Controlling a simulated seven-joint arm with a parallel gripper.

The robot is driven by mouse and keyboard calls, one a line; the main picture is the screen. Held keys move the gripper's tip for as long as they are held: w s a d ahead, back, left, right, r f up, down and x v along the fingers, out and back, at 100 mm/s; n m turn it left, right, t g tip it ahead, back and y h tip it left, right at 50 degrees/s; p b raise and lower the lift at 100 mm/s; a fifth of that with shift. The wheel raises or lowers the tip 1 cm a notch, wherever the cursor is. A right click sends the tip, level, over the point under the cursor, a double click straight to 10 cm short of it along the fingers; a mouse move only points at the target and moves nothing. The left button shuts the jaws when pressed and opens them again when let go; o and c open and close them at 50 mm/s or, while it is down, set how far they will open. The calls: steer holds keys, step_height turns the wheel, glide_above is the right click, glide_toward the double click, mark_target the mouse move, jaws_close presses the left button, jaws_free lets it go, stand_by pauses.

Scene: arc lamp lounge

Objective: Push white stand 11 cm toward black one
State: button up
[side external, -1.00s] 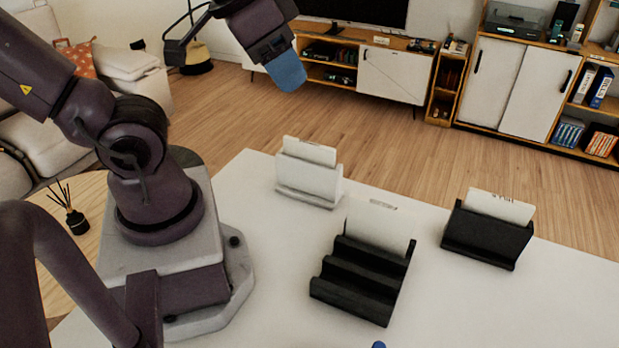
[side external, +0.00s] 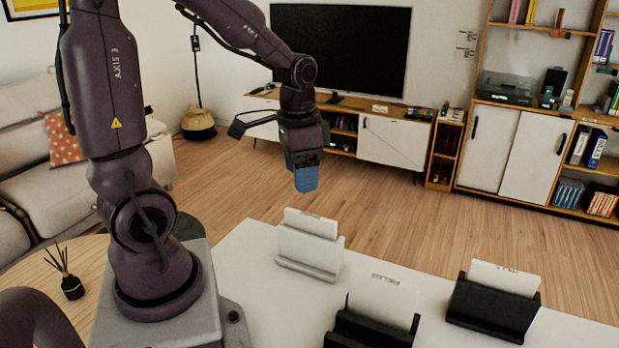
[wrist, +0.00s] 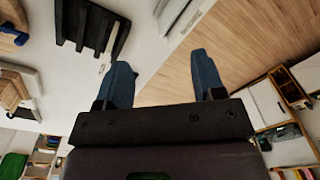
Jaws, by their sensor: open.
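The white stand (side external: 310,250) holds a white card upright and sits near the far edge of the white table in the side view. The black stand (side external: 494,305), also with a white card, sits on the table to its right. My gripper (side external: 305,178) is in the air above and beyond the white stand, fingers pointing down and apart from it. In the wrist view my gripper (wrist: 163,82) shows two blue fingertips wide apart, with nothing between them. The white stand is partly visible at the top of the wrist view (wrist: 174,12).
A black tiered stand (side external: 368,331) with a white card stands between the white and black stands, nearer the camera and cut off by the frame. It also shows in the wrist view (wrist: 88,28). The white table (side external: 262,290) has bare surface around the white stand.

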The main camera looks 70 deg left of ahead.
mark_target(310, 231)
steer(key=w+a+f+m, duration=0.1)
steer(key=m, duration=0.1)
steer(key=w+a+f+m, duration=0.1)
steer(key=a+f+m, duration=0.1)
steer(key=w+a+f+m, duration=0.1)
steer(key=m, duration=0.2)
steer(key=shift+a+f+g, duration=0.3)
steer(key=shift+a, duration=0.05)
steer(key=shift+m, duration=0.7)
steer(key=shift+f, duration=0.1)
step_height(310, 231, down, 13)
steer(key=shift+r, duration=0.15)
steer(key=shift+w, duration=0.1)
jaws_close()
